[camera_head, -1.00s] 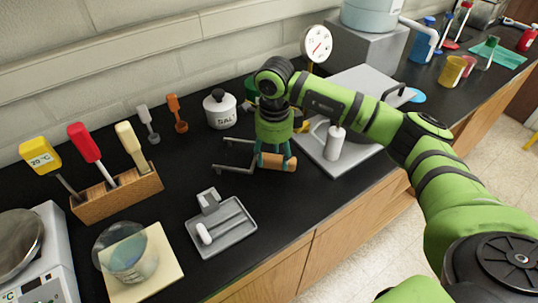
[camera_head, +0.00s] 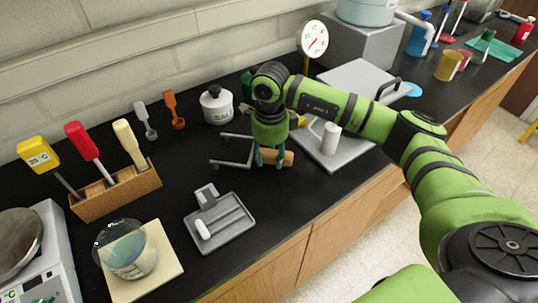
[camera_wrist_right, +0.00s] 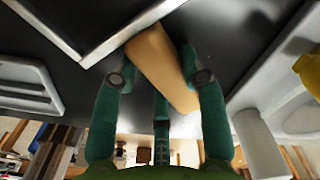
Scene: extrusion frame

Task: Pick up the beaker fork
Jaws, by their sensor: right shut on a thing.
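The beaker fork lies on the black bench in the head view, with two grey metal prongs (camera_head: 232,150) pointing left and a tan wooden handle (camera_head: 287,158) at its right end. My right gripper (camera_head: 269,160) points down over the handle, with its teal fingers shut on it. I cannot tell any gap between fork and bench. My left gripper is not in view.
A grey tray (camera_head: 232,238) with a white piece lies front-left of the fork. The salt jar (camera_head: 217,105) stands behind it. A grey plate (camera_head: 330,165) with a white cylinder (camera_head: 331,138) is close on the right. The bench's front edge is near.

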